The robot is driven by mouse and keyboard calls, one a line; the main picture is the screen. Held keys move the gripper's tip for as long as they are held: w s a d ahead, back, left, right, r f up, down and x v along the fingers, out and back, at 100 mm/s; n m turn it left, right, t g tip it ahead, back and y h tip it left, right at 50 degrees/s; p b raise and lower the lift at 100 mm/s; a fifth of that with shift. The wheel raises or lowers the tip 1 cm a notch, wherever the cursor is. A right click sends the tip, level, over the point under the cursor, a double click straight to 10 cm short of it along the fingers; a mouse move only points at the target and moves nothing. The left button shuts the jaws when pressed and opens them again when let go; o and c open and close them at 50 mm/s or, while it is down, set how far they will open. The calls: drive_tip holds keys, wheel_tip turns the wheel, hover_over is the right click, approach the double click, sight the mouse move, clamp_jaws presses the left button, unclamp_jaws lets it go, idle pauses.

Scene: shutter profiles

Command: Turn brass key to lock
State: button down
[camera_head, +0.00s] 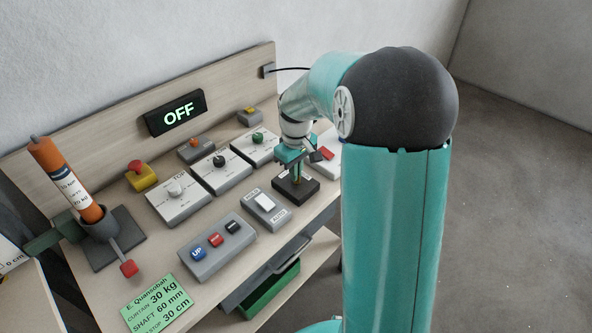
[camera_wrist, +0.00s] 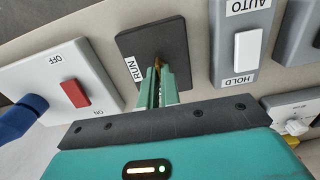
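The brass key (camera_wrist: 157,62) stands in a black switch block (camera_wrist: 172,34) with a RUN label (camera_wrist: 134,69) at one edge. In the head view the same black block (camera_head: 309,188) sits on the bench below my arm, and only a sliver of brass shows. My gripper (camera_wrist: 158,78) is over the block, with its two teal fingers close together around the key's upper part. It also shows in the head view (camera_head: 297,170), pointing down. The fingers hide most of the key, so its exact turn angle is hard to tell.
A box with a red ON/OFF rocker (camera_wrist: 75,93) is on the other side. Dial boxes (camera_head: 221,171), an UP button box (camera_head: 216,247) and a lit OFF sign (camera_head: 178,112) stand around the bench.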

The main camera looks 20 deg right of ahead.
idle(0.3)
drive_tip(key=c, duration=1.6)
unclamp_jaws()
drive_tip(key=shift+r, duration=0.1)
wheel_tip(320, 180, up, 14)
drive_tip(key=shift+f, duration=0.15)
drive_tip(key=s+a+m+t, duration=0.1)
drive_tip(key=s+a+t, duration=0.1)
drive_tip(key=s, duration=0.5)
drive_tip(key=s+a+r+m+t, duration=0.1)
drive_tip(key=s+a, duration=0.3)
drive_tip(key=s, duration=0.4)
drive_tip(key=s+a+r+m+t, duration=0.1)
drive_tip(key=s+a+m+t, duration=0.1)
drive_tip(key=s+a, duration=0.2)
drive_tip(key=shift+s+a+r+t, duration=0.1)
drive_tip(key=shift+s+t, duration=0.2)
drive_tip(key=shift+s, duration=1.55)
